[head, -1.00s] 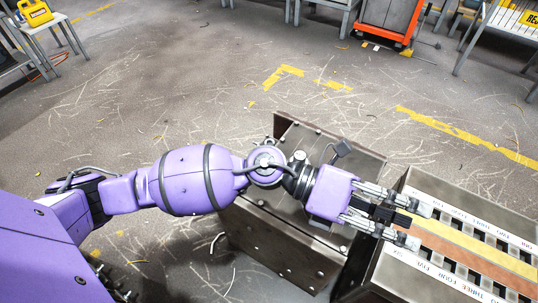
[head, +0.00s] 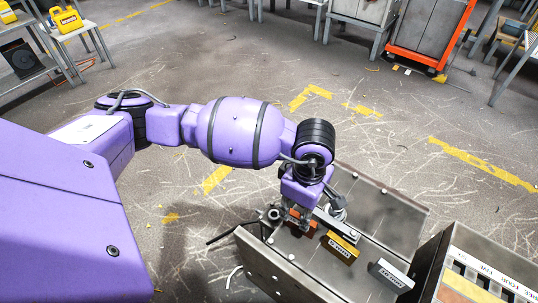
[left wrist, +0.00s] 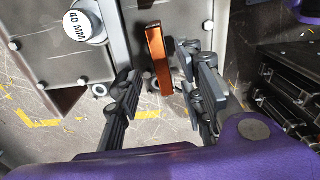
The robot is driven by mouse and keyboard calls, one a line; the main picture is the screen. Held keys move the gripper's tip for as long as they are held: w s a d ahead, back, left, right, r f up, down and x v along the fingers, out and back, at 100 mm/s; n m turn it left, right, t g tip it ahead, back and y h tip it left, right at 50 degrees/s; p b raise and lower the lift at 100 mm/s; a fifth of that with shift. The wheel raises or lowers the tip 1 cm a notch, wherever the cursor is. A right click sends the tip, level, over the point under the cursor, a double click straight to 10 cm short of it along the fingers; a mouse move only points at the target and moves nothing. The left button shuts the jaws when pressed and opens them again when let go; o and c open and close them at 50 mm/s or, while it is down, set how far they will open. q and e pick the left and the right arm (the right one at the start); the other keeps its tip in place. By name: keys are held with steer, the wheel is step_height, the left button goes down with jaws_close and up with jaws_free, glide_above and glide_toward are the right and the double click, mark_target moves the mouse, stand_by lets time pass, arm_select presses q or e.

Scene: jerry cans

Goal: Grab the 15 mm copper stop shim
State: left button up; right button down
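The copper shim (left wrist: 158,60) stands as an orange-brown bar in the left wrist view, between the two fingers of my left gripper (left wrist: 160,78). The fingers are apart, with a clear gap to the left of the shim; the right finger is close to it, and I cannot tell if they touch. In the head view, my left gripper (head: 298,216) points down at the metal stand, and a bit of copper (head: 305,225) shows beside it. The gripper hides most of the shim, and no thickness label is readable on it. My right gripper is not in view.
The metal stand (head: 290,270) also holds a yellow labelled block (head: 342,248) and a silver labelled block (head: 391,274) to the right. A white round piece marked 40 MM (left wrist: 84,23) is left of the fingers. A slotted metal box (head: 440,270) stands at right.

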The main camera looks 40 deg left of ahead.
mark_target(293, 222)
arm_select(q)
step_height(293, 222, down, 2)
steer(key=shift+f, duration=0.1)
steer(key=f, duration=0.1)
steer(key=f+b, duration=0.1)
steer(key=f, duration=0.2)
steer(key=shift+s+d+f+b, duration=0.1)
steer(key=shift+s+d+b, duration=0.05)
steer(key=shift+d+b, duration=0.2)
steer(key=shift+f, duration=0.35)
jaws_close()
